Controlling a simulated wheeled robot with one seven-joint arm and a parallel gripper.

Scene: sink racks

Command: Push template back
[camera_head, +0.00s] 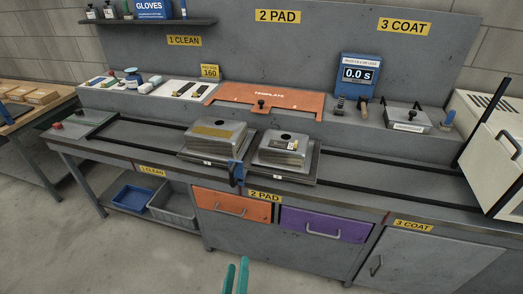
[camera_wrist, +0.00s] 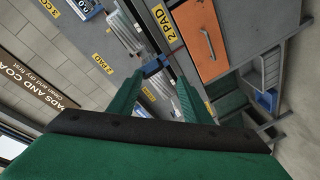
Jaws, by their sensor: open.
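The template (camera_head: 285,98) is a flat orange plate with its name printed on it and a black knob near its front edge. It lies on the raised back ledge of the bench in the head view, below the 2 PAD sign. I cannot make it out in the wrist view. My gripper (camera_head: 236,264) shows as two teal fingertips at the bottom of the head view, in front of the bench and well short of the template. In the wrist view my gripper (camera_wrist: 155,72) has its green fingers apart, with nothing held between them.
Two metal blocks (camera_head: 215,137) (camera_head: 285,150) sit on carriages on black rails, between my gripper and the template. Orange (camera_head: 231,204) and purple (camera_head: 324,224) drawers are below. A timer (camera_head: 358,72) and white machine (camera_head: 492,140) stand to the right.

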